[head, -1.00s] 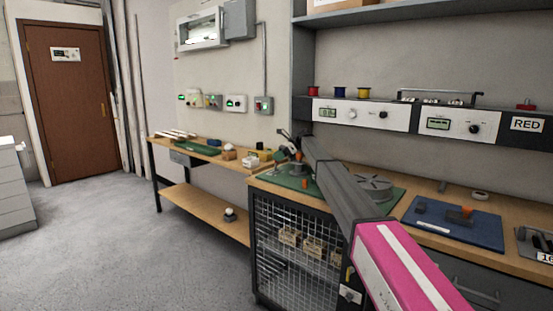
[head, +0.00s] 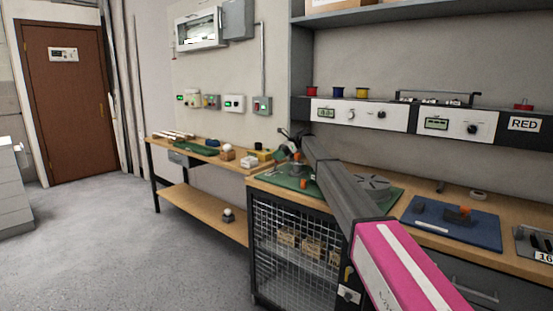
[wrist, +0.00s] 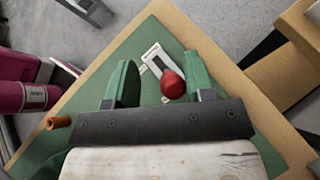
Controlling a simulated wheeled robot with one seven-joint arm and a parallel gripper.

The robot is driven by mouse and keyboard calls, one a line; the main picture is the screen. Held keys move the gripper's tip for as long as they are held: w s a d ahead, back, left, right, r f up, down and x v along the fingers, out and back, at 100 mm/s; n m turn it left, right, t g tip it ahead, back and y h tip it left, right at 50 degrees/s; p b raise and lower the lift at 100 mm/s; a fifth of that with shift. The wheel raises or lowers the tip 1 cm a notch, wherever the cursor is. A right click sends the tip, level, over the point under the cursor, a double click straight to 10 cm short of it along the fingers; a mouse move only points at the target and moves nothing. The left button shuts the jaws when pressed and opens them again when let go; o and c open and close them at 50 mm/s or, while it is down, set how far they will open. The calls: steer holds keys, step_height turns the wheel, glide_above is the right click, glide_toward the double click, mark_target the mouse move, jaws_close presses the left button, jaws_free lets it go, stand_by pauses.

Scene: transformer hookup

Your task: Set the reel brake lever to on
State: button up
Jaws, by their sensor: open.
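The reel brake lever shows in the wrist view as a red ball knob (wrist: 173,84) beside a pale slotted plate (wrist: 158,60) on a green mat (wrist: 145,36). My gripper (wrist: 163,80) is open, with one green finger on each side of the knob. The knob appears nearer the right finger; I cannot tell whether it touches. The lever's shaft is mostly hidden under the knob, and I cannot read any on or off marking. In the head view, my gripper is small and partly hidden by my arm above the green mat (head: 292,183).
An orange peg (wrist: 58,122) stands left of my gripper in the wrist view. A lower wooden bench (head: 232,165) stands to the left.

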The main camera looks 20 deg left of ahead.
steer(key=w+d+r, duration=0.2)
steer(key=w+d, duration=0.8)
steer(key=d, duration=0.2)
steer(key=shift+s, duration=0.1)
steer(key=shift+s, duration=0.1)
